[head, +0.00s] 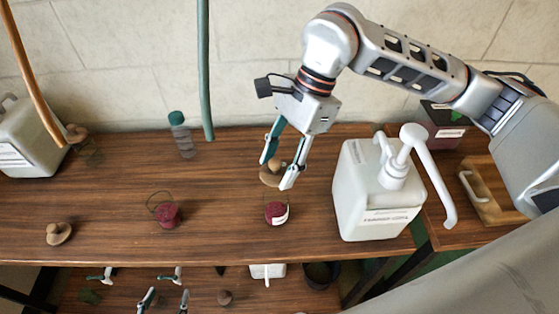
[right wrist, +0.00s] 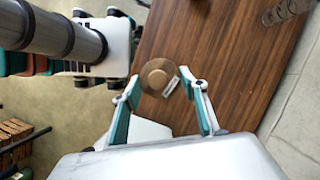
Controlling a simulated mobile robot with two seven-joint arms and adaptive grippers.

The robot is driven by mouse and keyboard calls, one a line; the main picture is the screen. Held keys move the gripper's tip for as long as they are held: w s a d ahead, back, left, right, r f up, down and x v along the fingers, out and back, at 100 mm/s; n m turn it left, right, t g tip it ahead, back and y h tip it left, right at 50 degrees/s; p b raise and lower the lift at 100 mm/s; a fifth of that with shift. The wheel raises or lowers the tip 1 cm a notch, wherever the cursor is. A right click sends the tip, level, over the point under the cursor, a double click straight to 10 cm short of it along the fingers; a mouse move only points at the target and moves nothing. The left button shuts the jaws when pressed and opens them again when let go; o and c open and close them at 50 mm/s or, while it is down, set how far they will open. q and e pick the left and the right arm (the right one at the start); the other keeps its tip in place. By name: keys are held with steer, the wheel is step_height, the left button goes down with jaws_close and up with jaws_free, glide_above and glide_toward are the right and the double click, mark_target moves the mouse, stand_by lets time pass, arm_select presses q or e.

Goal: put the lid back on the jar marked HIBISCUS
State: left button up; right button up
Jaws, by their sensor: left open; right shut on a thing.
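My right gripper (head: 278,172) is shut on a round wooden lid (head: 270,177) with a knob. It holds the lid above a small glass jar (head: 275,211) with dark red contents and a white label too small to read. In the right wrist view the lid (right wrist: 157,76) shows between the fingers (right wrist: 163,103) and hides most of the jar; part of the white label (right wrist: 171,86) sticks out beside it. My left gripper (head: 165,298) is open and empty at the bottom edge of the head view, apart from the jars.
Another jar with dark red contents (head: 168,216) stands open to the left. A wooden lid (head: 59,233) lies at the far left. A white pump bucket (head: 362,200) stands close right of the labelled jar. A teal-capped bottle (head: 182,138) stands behind. The table between the jars is clear.

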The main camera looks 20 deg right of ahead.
steer(key=shift+f+b, duration=0.95)
steer(key=shift+f, duration=1.05)
steer(key=shift+f+b, duration=0.6)
steer(key=shift+f, duration=0.45)
steer(key=shift+f+b, duration=0.2)
steer(key=shift+b, duration=0.15)
stand_by(0.3)
steer(key=o, duration=1.5)
steer(key=shift+o, duration=0.2)
steer(key=shift+r, duration=0.15)
